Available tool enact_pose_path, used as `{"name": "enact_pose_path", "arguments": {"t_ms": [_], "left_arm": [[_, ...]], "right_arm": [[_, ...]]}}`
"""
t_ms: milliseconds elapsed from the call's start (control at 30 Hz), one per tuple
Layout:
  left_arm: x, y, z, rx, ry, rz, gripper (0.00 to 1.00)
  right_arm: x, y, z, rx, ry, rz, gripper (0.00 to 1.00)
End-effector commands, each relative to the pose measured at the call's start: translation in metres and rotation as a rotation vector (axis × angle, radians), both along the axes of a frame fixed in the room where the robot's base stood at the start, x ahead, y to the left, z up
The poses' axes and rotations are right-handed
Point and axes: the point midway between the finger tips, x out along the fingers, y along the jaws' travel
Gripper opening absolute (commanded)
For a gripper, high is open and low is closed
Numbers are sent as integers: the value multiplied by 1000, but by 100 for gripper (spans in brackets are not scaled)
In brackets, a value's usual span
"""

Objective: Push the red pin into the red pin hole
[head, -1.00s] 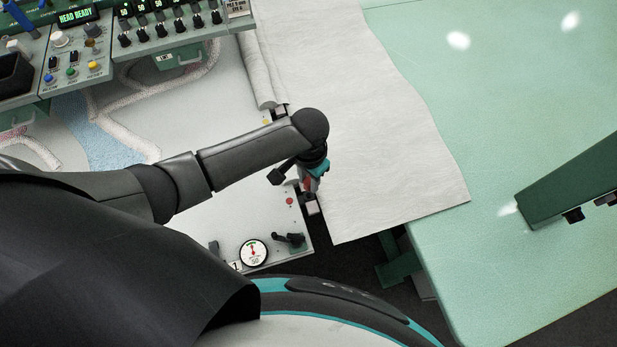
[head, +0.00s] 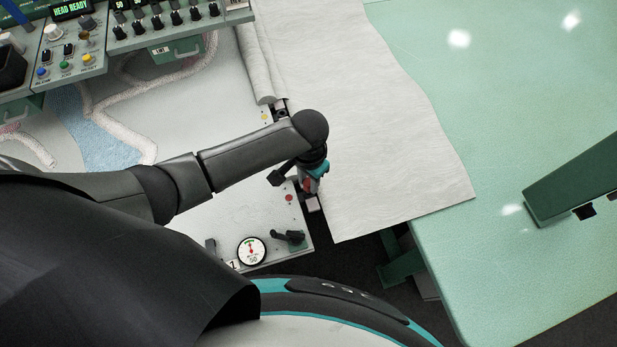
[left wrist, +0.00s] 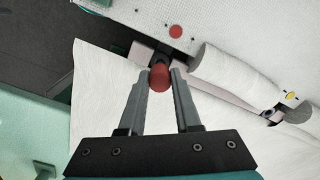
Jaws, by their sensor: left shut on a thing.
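The red pin (left wrist: 159,77) shows in the left wrist view as a rounded red head between the fingertips of my left gripper (left wrist: 160,85), which is shut on it. In the head view, my left gripper (head: 311,185) points down at the right edge of the frame panel, and a bit of red shows at its fingers. The pin's tip sits over or against a block at the panel edge; whether it is in a hole is hidden. A red dot (left wrist: 176,31) marks the white panel beside it; it also shows in the head view (head: 289,198). My right gripper is out of view.
A white cloth (head: 370,120) hangs over the right side, with a rolled part by the panel edge. A round gauge (head: 251,251) and a black lever (head: 291,237) stand at the panel's near corner. A control console (head: 165,25) is at the back left. A green table (head: 520,130) lies right.

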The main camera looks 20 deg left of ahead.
Motion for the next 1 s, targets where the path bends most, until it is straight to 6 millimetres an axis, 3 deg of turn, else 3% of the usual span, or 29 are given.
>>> {"name": "enact_pose_path", "arguments": {"t_ms": [1000], "left_arm": [[0,0,-1,0,0,-1,0]], "right_arm": [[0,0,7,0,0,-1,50]]}}
